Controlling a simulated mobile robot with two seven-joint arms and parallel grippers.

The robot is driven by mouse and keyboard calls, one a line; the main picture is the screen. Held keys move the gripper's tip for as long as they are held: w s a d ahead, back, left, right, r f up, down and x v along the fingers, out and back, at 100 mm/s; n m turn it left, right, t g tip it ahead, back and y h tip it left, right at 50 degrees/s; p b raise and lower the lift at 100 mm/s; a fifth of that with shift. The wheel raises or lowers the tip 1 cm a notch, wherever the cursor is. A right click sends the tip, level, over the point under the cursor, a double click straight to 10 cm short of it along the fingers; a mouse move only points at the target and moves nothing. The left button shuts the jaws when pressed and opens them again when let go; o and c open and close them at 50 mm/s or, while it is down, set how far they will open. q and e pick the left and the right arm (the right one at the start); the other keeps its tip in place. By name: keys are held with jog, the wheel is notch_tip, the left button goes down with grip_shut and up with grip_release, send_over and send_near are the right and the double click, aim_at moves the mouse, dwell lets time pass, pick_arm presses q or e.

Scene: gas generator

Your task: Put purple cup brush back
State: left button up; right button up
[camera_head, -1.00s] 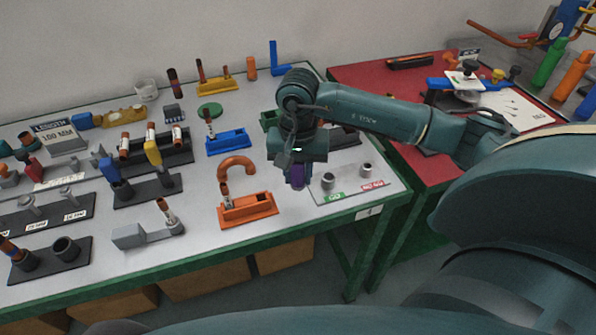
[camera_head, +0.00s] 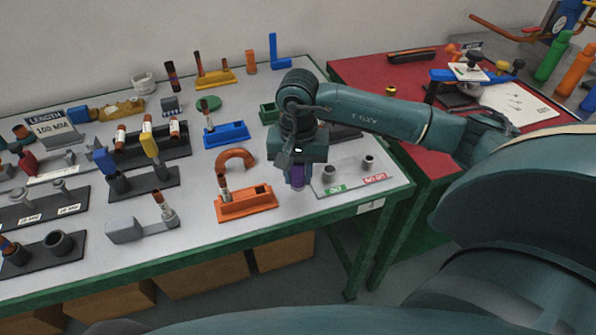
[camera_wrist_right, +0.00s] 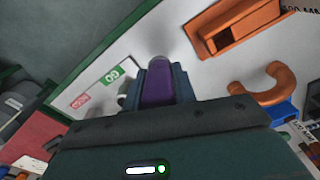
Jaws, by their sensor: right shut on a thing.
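My right gripper (camera_head: 298,182) is shut on the purple cup brush (camera_head: 298,174) and holds it pointing down, between the orange holder and the GO/NO GO board. In the right wrist view, the purple brush (camera_wrist_right: 157,82) sits between the two fingers (camera_wrist_right: 159,85), with a pale blurred end beyond them. The orange holder (camera_head: 247,208) lies left of the gripper in the head view; a brown-and-white brush stands at its left end and a square opening shows at its right. It also shows in the right wrist view (camera_wrist_right: 212,44). My left gripper is not in view.
The GO/NO GO board (camera_head: 347,188) with two small metal cylinders is just right of the gripper. An orange hook (camera_head: 236,155), a blue holder (camera_head: 227,135) and a green holder (camera_head: 268,114) stand behind. The table's green front edge (camera_head: 230,252) is close.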

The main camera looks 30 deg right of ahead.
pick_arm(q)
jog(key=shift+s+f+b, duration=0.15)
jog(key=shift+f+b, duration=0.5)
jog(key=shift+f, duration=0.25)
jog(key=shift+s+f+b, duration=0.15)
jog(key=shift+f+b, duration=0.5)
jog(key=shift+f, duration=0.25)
pick_arm(e)
jog(key=shift+f, duration=1.5)
jog(key=o, duration=0.9)
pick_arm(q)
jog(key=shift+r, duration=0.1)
pick_arm(e)
notch_tip(320, 180, up, 13)
jog(key=shift+r, duration=0.2)
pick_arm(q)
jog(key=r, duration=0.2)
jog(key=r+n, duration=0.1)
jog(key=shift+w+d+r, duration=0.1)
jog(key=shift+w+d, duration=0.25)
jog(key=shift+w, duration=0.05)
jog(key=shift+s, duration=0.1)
pick_arm(e)
jog(key=shift+s+f, duration=0.1)
